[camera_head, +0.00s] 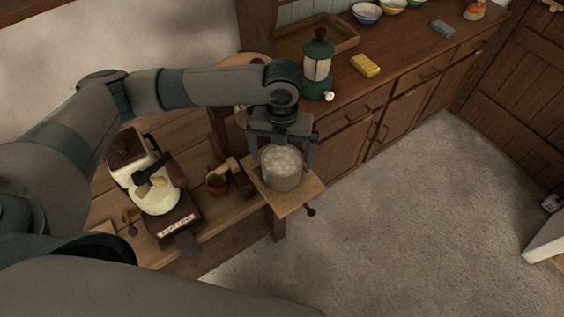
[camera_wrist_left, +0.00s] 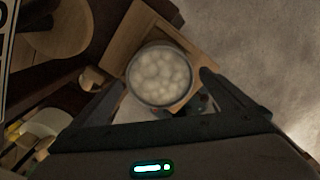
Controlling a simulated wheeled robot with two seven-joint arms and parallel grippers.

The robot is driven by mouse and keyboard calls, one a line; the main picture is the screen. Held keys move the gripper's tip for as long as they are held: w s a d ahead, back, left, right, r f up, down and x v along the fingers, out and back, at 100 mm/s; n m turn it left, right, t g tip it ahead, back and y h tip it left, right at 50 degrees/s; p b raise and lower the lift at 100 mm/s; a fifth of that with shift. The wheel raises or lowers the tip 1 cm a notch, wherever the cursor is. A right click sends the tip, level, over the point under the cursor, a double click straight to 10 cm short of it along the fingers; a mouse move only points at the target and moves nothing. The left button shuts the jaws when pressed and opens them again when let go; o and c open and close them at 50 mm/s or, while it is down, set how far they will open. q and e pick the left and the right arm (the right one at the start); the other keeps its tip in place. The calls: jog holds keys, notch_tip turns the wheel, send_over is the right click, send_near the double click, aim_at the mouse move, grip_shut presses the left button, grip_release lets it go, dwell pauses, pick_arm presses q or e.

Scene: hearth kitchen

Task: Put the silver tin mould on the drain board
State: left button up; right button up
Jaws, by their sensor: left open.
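The silver tin mould (camera_head: 283,185) is a round, upright tin filled with pale round lumps. It appears to stand on a small square wooden board (camera_head: 296,203) that juts out at the bench end; I cannot tell for sure that this is the drain board. In the left wrist view the mould (camera_wrist_left: 160,76) sits over a similar wooden board (camera_wrist_left: 119,41). My left gripper (camera_head: 283,157) is open above the mould, a finger on each side. In the left wrist view the fingers (camera_wrist_left: 163,80) flank the tin, with gaps visible. My right gripper is not in view.
A wooden stand with a pale rounded item (camera_head: 156,198) and a small brown pot (camera_head: 217,182) are on the bench left of the mould. A green lantern (camera_head: 318,66), yellow block (camera_head: 365,65) and wooden tray (camera_head: 335,28) are on the counter behind. Open floor lies right.

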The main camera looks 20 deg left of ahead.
pick_arm(q)
notch_tip(320, 180, up, 8)
jog(key=b, duration=0.2)
jog(key=shift+r+b, duration=0.15)
jog(key=shift+b, duration=0.2)
dwell(1.2)
